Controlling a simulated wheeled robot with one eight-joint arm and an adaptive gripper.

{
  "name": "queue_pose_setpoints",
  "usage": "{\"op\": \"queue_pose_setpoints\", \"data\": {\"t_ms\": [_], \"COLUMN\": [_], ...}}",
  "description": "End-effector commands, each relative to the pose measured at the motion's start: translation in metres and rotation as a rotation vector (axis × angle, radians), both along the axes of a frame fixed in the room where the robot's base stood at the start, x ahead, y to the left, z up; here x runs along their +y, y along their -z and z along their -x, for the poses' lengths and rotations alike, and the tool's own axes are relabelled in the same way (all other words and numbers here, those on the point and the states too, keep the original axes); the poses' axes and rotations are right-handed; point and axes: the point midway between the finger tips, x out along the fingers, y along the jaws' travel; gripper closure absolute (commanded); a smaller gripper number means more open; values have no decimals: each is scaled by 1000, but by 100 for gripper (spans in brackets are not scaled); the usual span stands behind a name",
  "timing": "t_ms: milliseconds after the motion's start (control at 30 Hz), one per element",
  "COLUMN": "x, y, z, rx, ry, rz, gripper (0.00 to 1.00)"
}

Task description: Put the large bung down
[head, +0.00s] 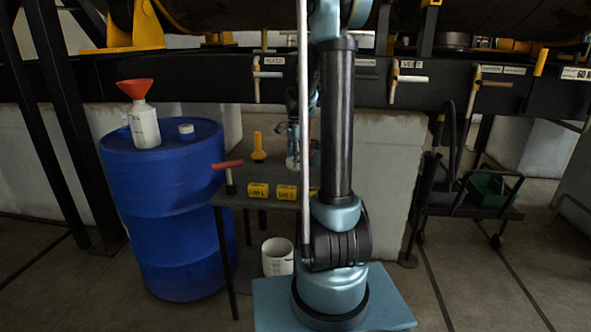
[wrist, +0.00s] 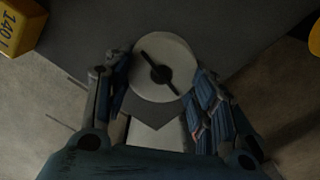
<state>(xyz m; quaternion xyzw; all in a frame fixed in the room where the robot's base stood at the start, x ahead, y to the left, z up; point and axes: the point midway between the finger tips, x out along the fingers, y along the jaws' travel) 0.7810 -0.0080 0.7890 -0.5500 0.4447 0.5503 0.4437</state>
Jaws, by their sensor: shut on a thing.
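The large bung (wrist: 180,56) is a pale grey disc with a dark slot and a dark centre hole in the wrist view. My gripper (wrist: 160,76) is shut on it, with one finger on each side. Behind the disc in the wrist view is a dark grey table top (wrist: 235,35); I cannot tell whether the bung touches it. In the head view my gripper (head: 293,158) is over the small dark table (head: 235,198), partly hidden by my arm, and the bung cannot be made out clearly.
Yellow labelled blocks (head: 258,190), a red-handled tool (head: 229,165) and a yellow item (head: 258,152) are on the table. A blue drum (head: 165,215) with a funnel-topped bottle (head: 144,125) stands left. A white bucket (head: 277,262) is below. A dark beam with valves (head: 340,78) crosses behind.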

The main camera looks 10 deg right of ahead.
Motion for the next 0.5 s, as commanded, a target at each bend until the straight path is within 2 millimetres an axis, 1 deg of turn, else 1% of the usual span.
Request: {"op": "queue_pose_setpoints", "data": {"t_ms": [200,300,500], "x": [1,1,1], "y": [28,36,38], "z": [-1,0,0], "rx": [0,0,0], "ry": [-1,-1,-1], "rz": [0,0,0], "gripper": [72,72,72]}}
